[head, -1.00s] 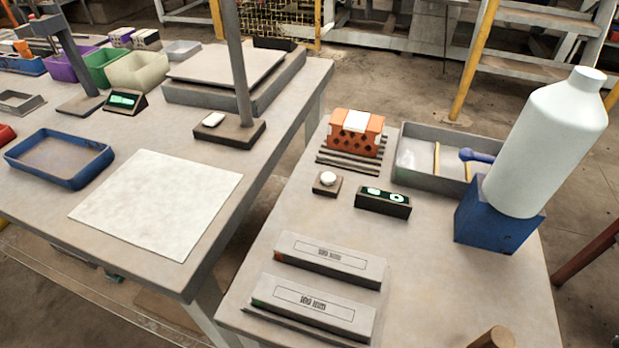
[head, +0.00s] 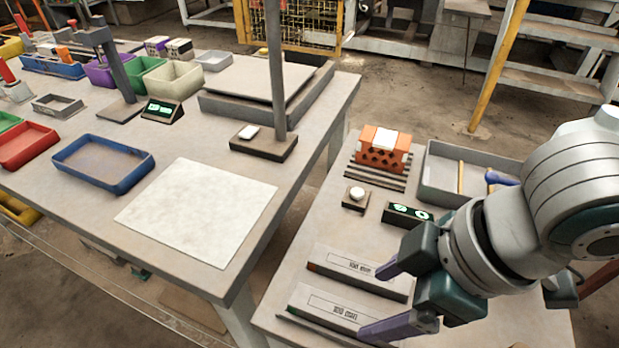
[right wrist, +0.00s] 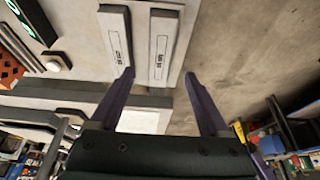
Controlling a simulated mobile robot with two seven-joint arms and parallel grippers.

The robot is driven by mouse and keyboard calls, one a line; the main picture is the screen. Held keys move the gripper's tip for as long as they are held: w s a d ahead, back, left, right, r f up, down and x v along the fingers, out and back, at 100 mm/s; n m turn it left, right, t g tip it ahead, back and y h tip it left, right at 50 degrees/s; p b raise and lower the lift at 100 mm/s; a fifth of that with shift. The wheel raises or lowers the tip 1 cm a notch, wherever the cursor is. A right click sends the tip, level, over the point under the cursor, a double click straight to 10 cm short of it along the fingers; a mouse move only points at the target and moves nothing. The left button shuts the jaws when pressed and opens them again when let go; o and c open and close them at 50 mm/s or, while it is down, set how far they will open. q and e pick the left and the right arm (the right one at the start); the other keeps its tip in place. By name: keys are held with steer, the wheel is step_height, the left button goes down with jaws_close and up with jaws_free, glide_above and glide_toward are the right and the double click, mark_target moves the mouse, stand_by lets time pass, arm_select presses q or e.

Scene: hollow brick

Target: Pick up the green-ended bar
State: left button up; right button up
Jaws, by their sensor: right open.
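The green-ended bar (head: 325,308) is a long grey bar with a printed white label. It lies flat at the front of the right table, its dark green end to the left. The similar orange-ended bar (head: 345,268) lies parallel just behind it. My right gripper (head: 378,300) is open and empty, its purple fingers over the bars' right ends in the head view. In the right wrist view, the green-ended bar (right wrist: 160,55) runs between the open fingers' lines, and the orange-ended bar (right wrist: 115,45) lies left of it. Contact cannot be told. My left gripper is out of view.
Behind the bars are a small display box (head: 408,214), a white button on a base (head: 356,197), an orange hollow brick (head: 383,150) on dark rods and a grey tray (head: 440,193). The left table holds a white sheet (head: 200,212) and blue tray (head: 103,165). A gap separates the tables.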

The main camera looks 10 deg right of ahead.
mark_target(346, 313)
steer(key=b+x, duration=0.1)
steer(key=x, duration=0.6)
steer(key=shift+w+a+f+b, duration=0.2)
steer(key=shift+a+b, duration=0.05)
steer(key=shift+b, duration=0.15)
steer(key=c, duration=0.7)
jaws_close()
steer(key=shift+r, duration=0.1)
